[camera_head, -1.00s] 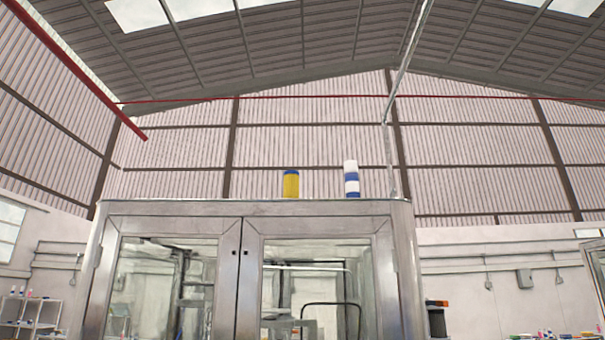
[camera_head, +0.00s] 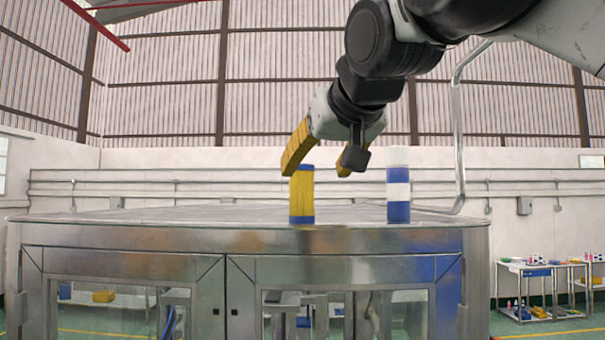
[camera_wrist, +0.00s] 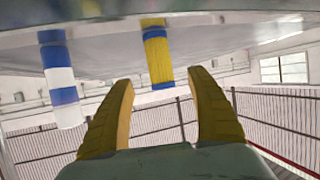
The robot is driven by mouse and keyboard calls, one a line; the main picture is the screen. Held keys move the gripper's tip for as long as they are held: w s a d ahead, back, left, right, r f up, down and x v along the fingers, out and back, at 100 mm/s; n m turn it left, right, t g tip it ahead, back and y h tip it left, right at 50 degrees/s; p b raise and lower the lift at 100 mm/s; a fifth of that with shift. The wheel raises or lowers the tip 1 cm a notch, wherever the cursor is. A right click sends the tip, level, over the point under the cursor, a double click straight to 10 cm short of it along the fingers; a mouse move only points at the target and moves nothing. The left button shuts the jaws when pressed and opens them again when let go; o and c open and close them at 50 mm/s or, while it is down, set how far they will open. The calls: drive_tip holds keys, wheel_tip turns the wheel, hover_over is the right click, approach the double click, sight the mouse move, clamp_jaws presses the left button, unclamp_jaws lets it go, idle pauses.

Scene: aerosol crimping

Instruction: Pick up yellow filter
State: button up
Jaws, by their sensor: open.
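The yellow filter (camera_head: 302,195) is a yellow cylinder with blue ends. It stands upright on the metal top of the machine (camera_head: 220,216), near its front edge. My gripper (camera_head: 320,168) has yellow fingers and is open above and close to the filter in the head view; one finger overlaps its top there. In the wrist view the filter (camera_wrist: 158,60) appears beyond and between the open fingertips (camera_wrist: 162,80), with nothing held. Whether a finger touches it, I cannot tell.
A blue and white cylinder (camera_head: 398,187) stands upright on the same top, right of the filter in the head view; it shows at the left in the wrist view (camera_wrist: 60,80). The top left of the filter is clear. Shelves (camera_head: 540,288) stand at the far right.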

sight(305, 186)
drive_tip(key=x, duration=0.4)
drive_tip(key=shift+w+a+f, duration=0.1)
drive_tip(key=shift+w+a, duration=0.05)
drive_tip(key=p+x, duration=0.2)
drive_tip(key=x, duration=0.4)
drive_tip(key=shift+s+d, duration=0.2)
drive_tip(key=shift+s, duration=0.05)
drive_tip(key=c, duration=1.3)
